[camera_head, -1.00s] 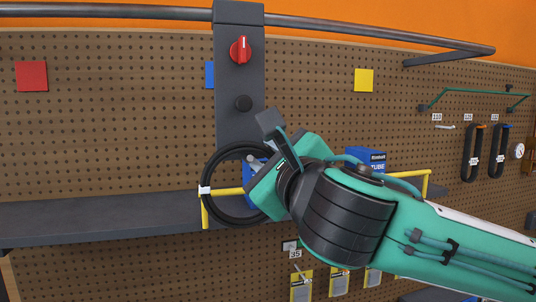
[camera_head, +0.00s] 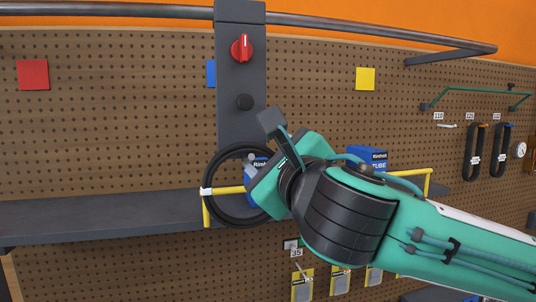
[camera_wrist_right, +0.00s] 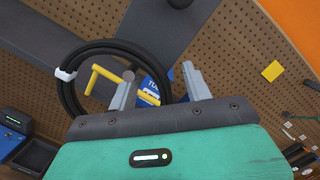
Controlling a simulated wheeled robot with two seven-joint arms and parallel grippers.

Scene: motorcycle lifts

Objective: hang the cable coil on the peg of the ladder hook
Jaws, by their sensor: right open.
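The cable coil (camera_head: 211,168) is a black ring with a white tie, upright in front of the grey post in the head view. It also shows in the right wrist view (camera_wrist_right: 70,97). A yellow hook (camera_head: 228,190) shows across the ring's opening; in the right wrist view the hook (camera_wrist_right: 104,74) shows inside the ring. Whether the coil's weight rests on a peg cannot be told. My right gripper (camera_wrist_right: 160,80) is open, its grey fingers apart at the coil's right side. My forearm and gripper body hide part of the coil in the head view. My left gripper is out of view.
A grey post (camera_head: 240,75) with a red knob (camera_head: 241,47) stands before the pegboard (camera_head: 120,120). A dark shelf (camera_head: 100,218) runs behind the coil. A blue tube box (camera_head: 367,158) stands behind my right arm. The left side is open.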

